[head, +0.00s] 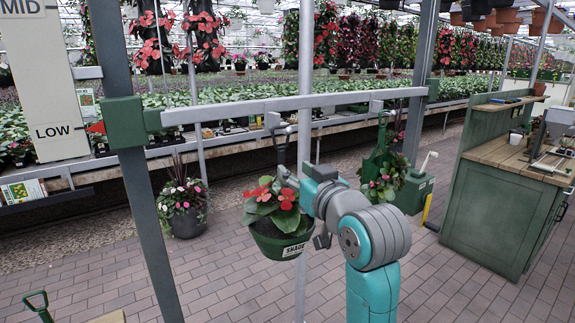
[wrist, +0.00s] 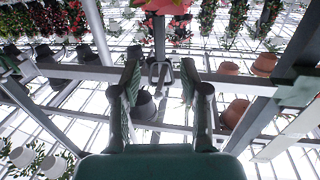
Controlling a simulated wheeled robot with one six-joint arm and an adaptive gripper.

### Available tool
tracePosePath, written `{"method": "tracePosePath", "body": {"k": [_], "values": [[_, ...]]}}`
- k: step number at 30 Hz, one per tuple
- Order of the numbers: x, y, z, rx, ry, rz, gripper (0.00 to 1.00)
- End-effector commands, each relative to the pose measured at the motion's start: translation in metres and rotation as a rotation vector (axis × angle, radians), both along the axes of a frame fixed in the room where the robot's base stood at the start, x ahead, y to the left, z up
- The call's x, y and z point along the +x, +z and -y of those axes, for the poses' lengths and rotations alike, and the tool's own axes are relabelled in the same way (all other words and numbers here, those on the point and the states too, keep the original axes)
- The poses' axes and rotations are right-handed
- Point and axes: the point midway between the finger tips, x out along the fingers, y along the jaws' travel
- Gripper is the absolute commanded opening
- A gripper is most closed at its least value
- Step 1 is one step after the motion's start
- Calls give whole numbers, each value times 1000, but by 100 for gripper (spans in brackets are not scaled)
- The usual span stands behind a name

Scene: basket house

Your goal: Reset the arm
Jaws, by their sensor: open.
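My gripper (wrist: 160,76) is open in the wrist view, its two fingers apart with no object clearly held between them. A grey metal loop or hook (wrist: 160,74) shows beyond and between the fingertips; its distance is hard to tell. In the head view my teal and grey arm (head: 372,240) reaches up beside a green hanging basket (head: 280,243) with red flowers and a "SHADE" label. The basket hangs below a hook (head: 280,140) on the grey rail (head: 250,108). My wrist is close to the basket's right side; whether they touch is unclear.
A second green planter (head: 382,172) hangs from the rail to the right. Grey-green posts (head: 140,200) hold the rail. A floor pot (head: 180,220) stands behind.

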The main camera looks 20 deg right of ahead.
Motion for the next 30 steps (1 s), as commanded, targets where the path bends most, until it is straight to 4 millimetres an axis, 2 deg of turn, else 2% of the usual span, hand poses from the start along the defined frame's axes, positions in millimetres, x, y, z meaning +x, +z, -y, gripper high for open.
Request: {"method": "tracePosePath", "body": {"k": [3,7,14,17,20,26,30], "values": [[-20,0,3,0,-1,1,45],[-33,0,5,0,-1,2,45],[-40,-1,6,1,-1,-1,45],[-39,-13,6,6,-3,-7,45],[-40,-37,6,15,-8,-19,45],[-50,-107,7,41,-29,-47,45],[-64,-155,7,55,-45,-65,45]]}}
